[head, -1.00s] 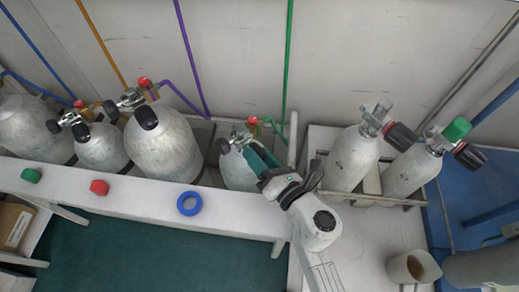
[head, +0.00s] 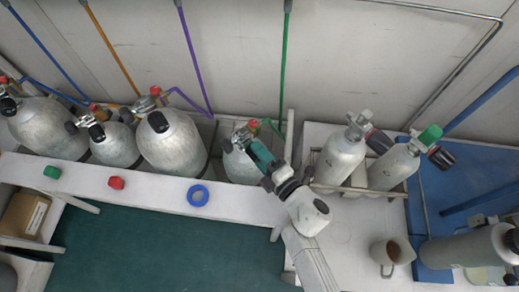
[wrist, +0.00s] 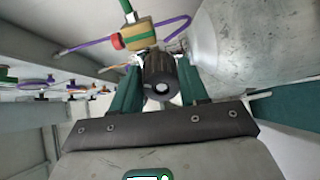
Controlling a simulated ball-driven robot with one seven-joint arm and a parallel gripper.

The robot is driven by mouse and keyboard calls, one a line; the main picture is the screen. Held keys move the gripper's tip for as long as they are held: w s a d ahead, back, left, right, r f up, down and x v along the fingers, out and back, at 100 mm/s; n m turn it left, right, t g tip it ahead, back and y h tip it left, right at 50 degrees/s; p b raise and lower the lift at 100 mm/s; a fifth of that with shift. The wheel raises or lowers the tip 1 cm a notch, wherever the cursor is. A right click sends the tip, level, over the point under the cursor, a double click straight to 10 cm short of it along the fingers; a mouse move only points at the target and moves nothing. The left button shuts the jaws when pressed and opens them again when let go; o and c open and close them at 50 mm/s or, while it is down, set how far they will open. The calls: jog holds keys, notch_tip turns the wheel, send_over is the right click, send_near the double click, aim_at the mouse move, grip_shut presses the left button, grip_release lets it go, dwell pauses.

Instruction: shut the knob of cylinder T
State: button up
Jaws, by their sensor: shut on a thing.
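My gripper (head: 249,146) is at the valve of the small pale grey cylinder (head: 240,168) below the green hose, in the head view. In the wrist view its two green fingers (wrist: 160,84) are shut on a black ribbed knob (wrist: 159,70), one on each side. The knob's round end faces the wrist camera. Behind the knob are the metal valve and a brass block with a red cap (wrist: 117,42). The fingers hide most of this valve in the head view. I can read no letter T on any cylinder.
Larger cylinders (head: 172,146) stand to the left behind a white bench (head: 150,192), which holds a green cap, a red cap and a blue ring (head: 197,195). Two racked cylinders (head: 341,160) stand close on the right. A mug (head: 392,254) is at the lower right.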

jog(key=m+p, duration=0.2)
jog(key=m, duration=0.2)
jog(key=shift+r+p, duration=0.1)
jog(key=shift+p, duration=0.25)
jog(key=shift+f+m+p, duration=0.2)
jog(key=shift+m+p, duration=0.7)
jog(key=shift+m, duration=1.2)
jog(key=o, duration=1.1)
jog(key=shift+y, duration=0.3)
jog(key=shift+c, duration=0.2)
jog(key=p+v, duration=0.1)
jog(key=v, duration=0.9)
jog(key=shift+s+d+r, duration=0.1)
jog(key=shift+s+d, duration=0.15)
jog(key=shift+d, duration=0.1)
